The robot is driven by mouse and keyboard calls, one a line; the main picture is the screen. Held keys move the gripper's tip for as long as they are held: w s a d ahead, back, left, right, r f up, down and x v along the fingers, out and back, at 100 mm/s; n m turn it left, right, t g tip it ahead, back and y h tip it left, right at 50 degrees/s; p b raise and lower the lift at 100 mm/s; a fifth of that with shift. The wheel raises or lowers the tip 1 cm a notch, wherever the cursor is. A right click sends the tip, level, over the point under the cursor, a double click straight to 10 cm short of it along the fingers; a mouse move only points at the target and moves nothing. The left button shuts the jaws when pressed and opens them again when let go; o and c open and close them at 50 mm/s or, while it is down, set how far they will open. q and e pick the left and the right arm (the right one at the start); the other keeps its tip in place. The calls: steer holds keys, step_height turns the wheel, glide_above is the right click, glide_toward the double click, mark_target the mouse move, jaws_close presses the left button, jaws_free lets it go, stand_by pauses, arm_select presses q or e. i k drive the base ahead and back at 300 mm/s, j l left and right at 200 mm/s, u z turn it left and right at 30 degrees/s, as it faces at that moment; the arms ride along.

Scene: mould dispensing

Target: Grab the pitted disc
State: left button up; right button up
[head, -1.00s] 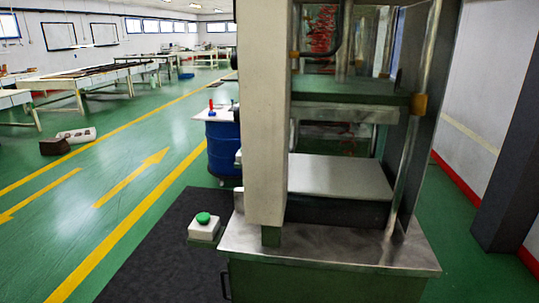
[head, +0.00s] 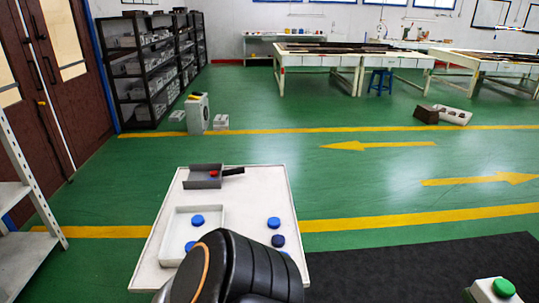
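A white table (head: 257,190) stands in front of me in the head view. A white tray (head: 218,211) on its left part holds a blue disc (head: 197,220) and a second blue disc (head: 190,246) near my arm. To the right of the tray, a blue disc (head: 273,223) and a darker blue disc (head: 278,240) lie on the table, with another partly hidden by my arm. Pits are too small to make out, so I cannot tell which disc is pitted. My black arm link covers the table's front; neither gripper shows.
A grey tray (head: 200,182) with a small red thing and a dark handle sits at the table's back. A green button box (head: 503,288) is at lower right on a dark mat (head: 420,268). A metal shelf (head: 20,190) stands at left.

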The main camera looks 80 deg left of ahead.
mark_target(274, 222)
steer(key=u, duration=1.5)
